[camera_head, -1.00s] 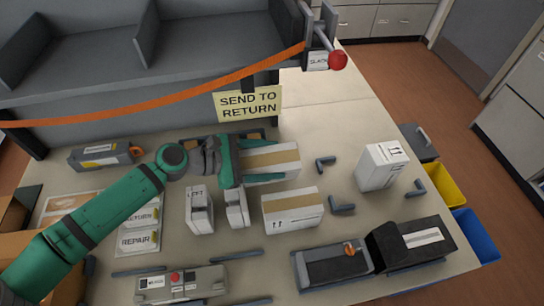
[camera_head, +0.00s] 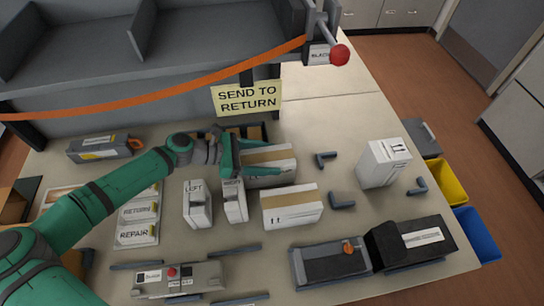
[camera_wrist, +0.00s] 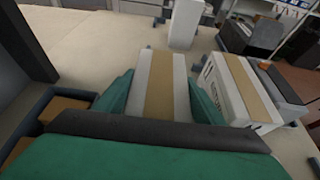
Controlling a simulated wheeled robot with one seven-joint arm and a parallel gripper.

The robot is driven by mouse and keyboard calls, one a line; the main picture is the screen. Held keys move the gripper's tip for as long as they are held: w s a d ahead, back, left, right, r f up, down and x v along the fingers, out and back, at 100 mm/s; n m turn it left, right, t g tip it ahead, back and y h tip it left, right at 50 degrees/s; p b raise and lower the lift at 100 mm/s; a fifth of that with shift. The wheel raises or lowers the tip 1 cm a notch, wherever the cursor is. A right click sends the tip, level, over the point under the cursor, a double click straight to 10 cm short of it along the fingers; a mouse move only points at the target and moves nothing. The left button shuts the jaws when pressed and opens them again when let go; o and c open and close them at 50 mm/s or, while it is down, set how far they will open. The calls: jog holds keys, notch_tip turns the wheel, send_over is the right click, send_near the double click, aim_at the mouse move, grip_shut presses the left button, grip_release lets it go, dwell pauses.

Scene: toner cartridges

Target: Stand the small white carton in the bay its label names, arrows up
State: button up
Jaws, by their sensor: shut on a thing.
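My gripper (camera_head: 252,167) is shut on a white carton with a tan tape strip (camera_head: 272,155). In the wrist view the same carton (camera_wrist: 160,75) lies lengthwise between my teal fingers (camera_wrist: 160,100), tape side up. I cannot tell whether it is clear of the table. A second taped white carton (camera_head: 292,210) lies just in front, with arrows on its side; the wrist view shows it to the right (camera_wrist: 222,92). A white carton with arrows (camera_head: 380,165) stands to the right. White blocks marked LEFT (camera_head: 197,208) and RIGHT (camera_head: 235,208) stand near my gripper.
A grey shelf with dividers (camera_head: 200,40) and an orange strap (camera_head: 170,105) stands behind. A SEND TO RETURN sign (camera_head: 247,98) hangs there. Dark grey angle brackets (camera_head: 340,201) and a black device (camera_head: 410,243) are to the right. RETURN and REPAIR labels (camera_head: 135,234) are at left.

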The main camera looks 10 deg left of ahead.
jog(key=shift+d+f, duration=0.15)
jog(key=shift+d, duration=0.2)
jog(key=shift+f, duration=0.1)
jog(key=o, duration=1.4)
jog(key=shift+c, duration=0.2)
jog(key=shift+a, duration=0.1)
